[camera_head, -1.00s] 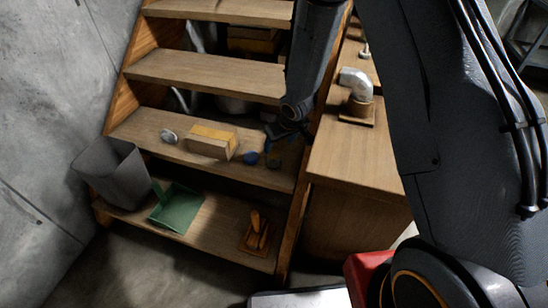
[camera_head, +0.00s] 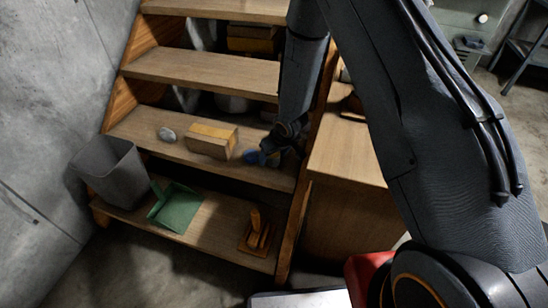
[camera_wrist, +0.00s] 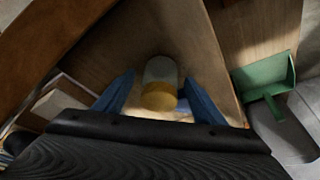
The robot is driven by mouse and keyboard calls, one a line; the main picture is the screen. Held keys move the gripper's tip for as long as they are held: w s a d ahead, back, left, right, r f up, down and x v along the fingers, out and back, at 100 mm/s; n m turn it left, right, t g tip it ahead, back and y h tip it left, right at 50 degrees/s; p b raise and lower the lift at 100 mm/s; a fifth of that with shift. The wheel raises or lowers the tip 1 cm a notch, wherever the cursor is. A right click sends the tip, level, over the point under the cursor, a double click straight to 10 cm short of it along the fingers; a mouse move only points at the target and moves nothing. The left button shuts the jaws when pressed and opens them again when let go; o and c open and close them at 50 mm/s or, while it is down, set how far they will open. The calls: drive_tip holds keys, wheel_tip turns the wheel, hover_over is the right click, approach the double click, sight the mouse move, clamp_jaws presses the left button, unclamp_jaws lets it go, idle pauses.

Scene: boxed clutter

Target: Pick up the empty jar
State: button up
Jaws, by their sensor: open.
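In the wrist view a short jar (camera_wrist: 160,72) with a clear-grey body and a yellow end stands on the wooden shelf board. My gripper (camera_wrist: 159,84) is open, with one blue finger on each side of the jar; I cannot tell whether either touches it. In the head view my gripper (camera_head: 263,157) is low over the right part of a lower shelf. The jar is not clearly visible there, likely hidden by the gripper.
A cardboard box (camera_head: 211,139) and a small grey object (camera_head: 167,134) sit left on the same shelf. Below are a grey bin (camera_head: 108,170), a green dustpan (camera_head: 177,207) and a wooden-handled tool (camera_head: 257,236). Shelf boards (camera_head: 200,72) above and a side post (camera_head: 300,205) border the space.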

drive_tip(key=c, duration=1.2)
drive_tip(key=shift+r, duration=0.1)
